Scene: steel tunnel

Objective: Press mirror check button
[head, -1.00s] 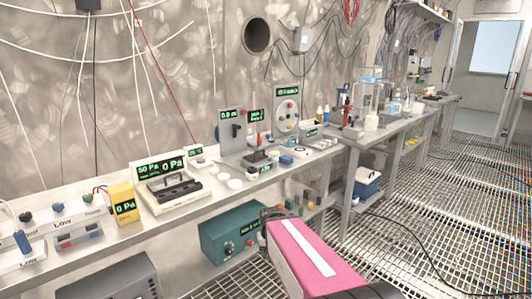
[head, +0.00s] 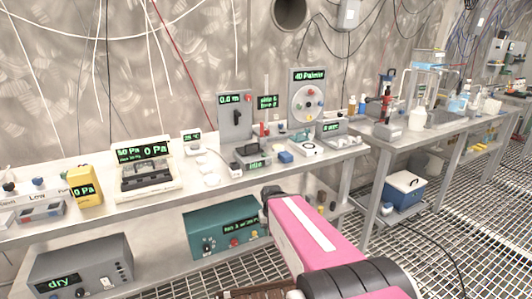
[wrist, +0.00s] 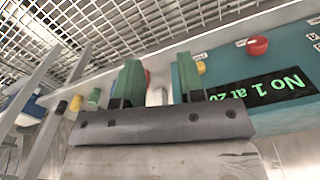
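No label reading "mirror check" is legible, so I cannot tell which button that is. A teal box (head: 205,222) with a lit green display (head: 240,228) and knobs sits on the lower shelf, just left of my gripper (head: 268,194). In the wrist view the teal box (wrist: 225,70) carries a red knob (wrist: 257,45), a yellow button (wrist: 200,68) and a display reading "No 1 at 20", partly cut off. My gripper (wrist: 157,75) has its two green fingers apart, with nothing clearly held between them. A red part shows partly hidden behind one finger.
The bench top (head: 110,205) above holds several instruments, including a grey panel with a round dial (head: 309,100) and a yellow meter (head: 84,187). A grey box reading "dry" (head: 80,268) is at lower left. A blue-and-white cooler (head: 404,191) stands right. Grated floor is open at right.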

